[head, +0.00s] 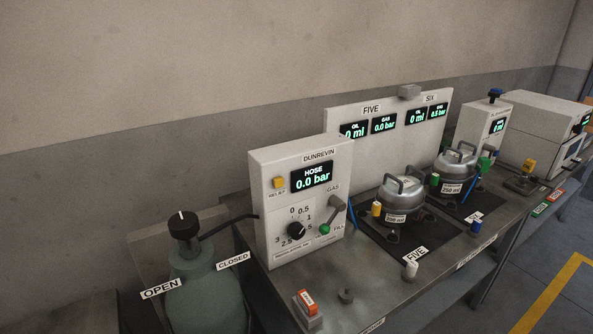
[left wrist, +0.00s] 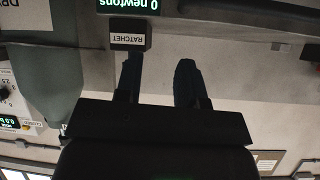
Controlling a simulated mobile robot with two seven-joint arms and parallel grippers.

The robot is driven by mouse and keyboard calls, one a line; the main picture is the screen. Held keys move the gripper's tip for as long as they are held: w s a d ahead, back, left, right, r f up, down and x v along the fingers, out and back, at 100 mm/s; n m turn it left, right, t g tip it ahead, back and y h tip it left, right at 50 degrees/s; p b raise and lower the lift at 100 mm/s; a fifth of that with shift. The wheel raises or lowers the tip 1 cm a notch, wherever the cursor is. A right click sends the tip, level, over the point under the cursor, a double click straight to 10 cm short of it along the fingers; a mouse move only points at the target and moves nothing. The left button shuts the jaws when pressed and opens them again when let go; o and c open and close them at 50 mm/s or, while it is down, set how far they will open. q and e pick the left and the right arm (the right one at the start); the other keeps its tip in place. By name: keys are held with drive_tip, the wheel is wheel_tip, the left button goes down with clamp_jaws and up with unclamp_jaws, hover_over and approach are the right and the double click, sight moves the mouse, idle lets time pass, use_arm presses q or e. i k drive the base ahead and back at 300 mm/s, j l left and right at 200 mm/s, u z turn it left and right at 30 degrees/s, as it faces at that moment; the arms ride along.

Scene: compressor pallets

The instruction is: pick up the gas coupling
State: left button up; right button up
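No label in view names the gas coupling, so I cannot tell for certain which piece it is. A small green fitting (head: 324,229) sits low on the front of the white Dunrevin panel (head: 262,222), beside the FILL label and under a grey GAS lever (head: 336,203). In the left wrist view my left gripper (left wrist: 160,64) shows two dark fingers set apart, with nothing between them. That view is upside down, and one finger lies close to a RATCHET label (left wrist: 127,40). Neither gripper shows in the head view, and my right gripper is in no view.
A grey-green cylinder (head: 197,290) with a black knob stands left of the panel. Two compressors (head: 401,205) (head: 457,165) sit on dark mats. A white cylinder (head: 411,270), a grey stub (head: 346,296) and an orange-marked block (head: 307,308) stand near the bench's front edge.

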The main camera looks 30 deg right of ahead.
sight(483, 166)
drive_tip(key=z, duration=1.95)
drive_tip(key=i+l, duration=0.1)
drive_tip(key=l, duration=0.2)
drive_tip(key=i+l, duration=0.1)
drive_tip(key=l, duration=0.25)
drive_tip(key=i+l+u, duration=0.1)
drive_tip(key=l, duration=0.2)
drive_tip(key=i+l+u, duration=0.15)
drive_tip(key=i+l, duration=0.55)
drive_tip(key=i+l+u, duration=0.15)
drive_tip(key=i+l, duration=0.55)
drive_tip(key=l, duration=0.15)
